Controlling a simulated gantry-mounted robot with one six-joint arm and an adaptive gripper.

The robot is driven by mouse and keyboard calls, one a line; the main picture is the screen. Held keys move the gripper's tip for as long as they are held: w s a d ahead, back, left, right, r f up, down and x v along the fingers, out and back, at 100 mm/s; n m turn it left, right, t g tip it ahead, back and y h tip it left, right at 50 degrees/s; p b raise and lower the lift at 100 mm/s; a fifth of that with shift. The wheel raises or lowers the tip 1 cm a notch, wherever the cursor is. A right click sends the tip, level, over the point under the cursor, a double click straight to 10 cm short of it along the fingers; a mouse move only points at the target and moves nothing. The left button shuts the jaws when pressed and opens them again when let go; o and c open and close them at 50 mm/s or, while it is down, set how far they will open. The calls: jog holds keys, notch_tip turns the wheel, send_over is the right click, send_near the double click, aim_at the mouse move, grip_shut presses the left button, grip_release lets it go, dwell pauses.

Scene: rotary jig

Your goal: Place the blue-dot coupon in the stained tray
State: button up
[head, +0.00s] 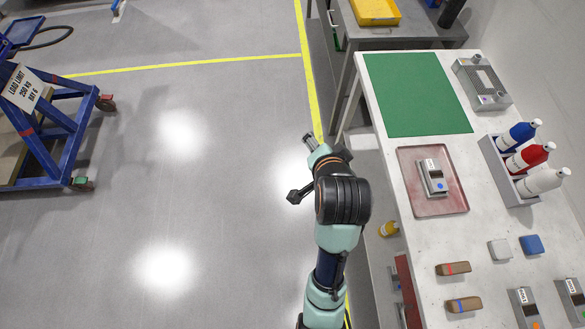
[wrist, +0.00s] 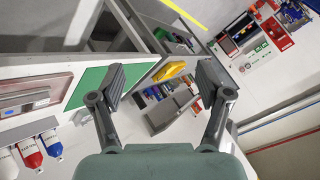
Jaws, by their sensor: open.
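The stained tray (head: 408,172) is a shallow reddish tray on the white bench. The blue-dot coupon (head: 431,174), a grey block with a white label, a dark window and a blue dot, lies inside the tray, near its middle. The tray also shows at the left edge of the wrist view (wrist: 62,82), with the grey coupon (wrist: 24,101) in it. My gripper (head: 303,168) is open and empty, over the floor to the left of the bench, apart from tray and coupon. Its two spread fingers show in the wrist view (wrist: 164,84).
A green mat (head: 415,92) lies behind the tray. A rack with blue, red and white bottles (head: 526,160) stands to its right. Brown blocks (head: 453,268), small white and blue blocks and other coupons (head: 524,308) lie in front. A blue cart (head: 50,125) stands far left.

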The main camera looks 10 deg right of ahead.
jog(key=s+a+r+n+t+y, duration=0.1)
jog(key=s+a+r+n, duration=0.2)
jog(key=a+n, duration=0.2)
jog(key=s+a+r+n+t, duration=0.2)
jog(key=s+a+r+n, duration=0.1)
jog(key=a+n, duration=0.3)
jog(key=shift+s+a+r+y, duration=0.15)
jog(key=shift+s+a+y, duration=0.3)
jog(key=shift+a, duration=0.65)
dwell(0.6)
